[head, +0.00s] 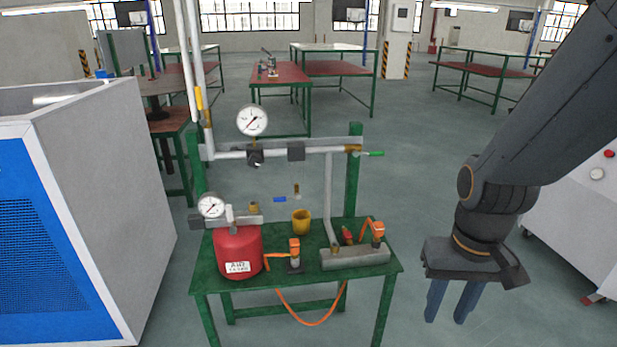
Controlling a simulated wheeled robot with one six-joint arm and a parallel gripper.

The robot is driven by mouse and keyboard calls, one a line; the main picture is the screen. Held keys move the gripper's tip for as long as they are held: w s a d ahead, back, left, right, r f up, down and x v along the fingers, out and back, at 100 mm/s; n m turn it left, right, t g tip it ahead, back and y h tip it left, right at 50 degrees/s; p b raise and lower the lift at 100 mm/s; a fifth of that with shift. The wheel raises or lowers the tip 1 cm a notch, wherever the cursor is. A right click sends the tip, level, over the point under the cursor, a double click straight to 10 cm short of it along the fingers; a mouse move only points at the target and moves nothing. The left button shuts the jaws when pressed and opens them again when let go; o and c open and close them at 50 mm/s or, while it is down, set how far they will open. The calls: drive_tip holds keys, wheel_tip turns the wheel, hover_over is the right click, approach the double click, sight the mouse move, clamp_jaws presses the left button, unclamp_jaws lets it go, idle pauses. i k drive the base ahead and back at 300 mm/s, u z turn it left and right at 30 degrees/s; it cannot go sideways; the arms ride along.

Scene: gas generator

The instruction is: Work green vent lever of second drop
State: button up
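A green lever (370,153) sticks out to the right from a brass fitting at the right end of the horizontal white pipe (230,153). It lies about level, just past the right post of the green stand. A grey vertical pipe (328,195) drops from this line to the bench; I cannot tell which branch counts as the second drop. My gripper (450,310) hangs to the right of the bench, pointing down, lower in the picture than the lever and apart from it. Its two blue-grey fingers are spread with nothing between them.
The green bench (310,285) holds a red air tank (239,250), a yellow cup (301,222) and orange-topped fittings (294,248). A round gauge (252,120) stands above the pipe. A blue-fronted cabinet (90,220) is left, a white cabinet (580,220) right.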

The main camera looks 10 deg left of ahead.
sight(371, 154)
drive_tip(key=u, duration=0.25)
drive_tip(key=k, duration=0.3)
drive_tip(key=z, duration=0.9)
drive_tip(key=i, duration=0.5)
drive_tip(key=z, duration=0.6)
drive_tip(key=i, duration=0.7)
drive_tip(key=u, duration=0.7)
drive_tip(key=i, duration=0.6)
drive_tip(key=u, duration=0.6)
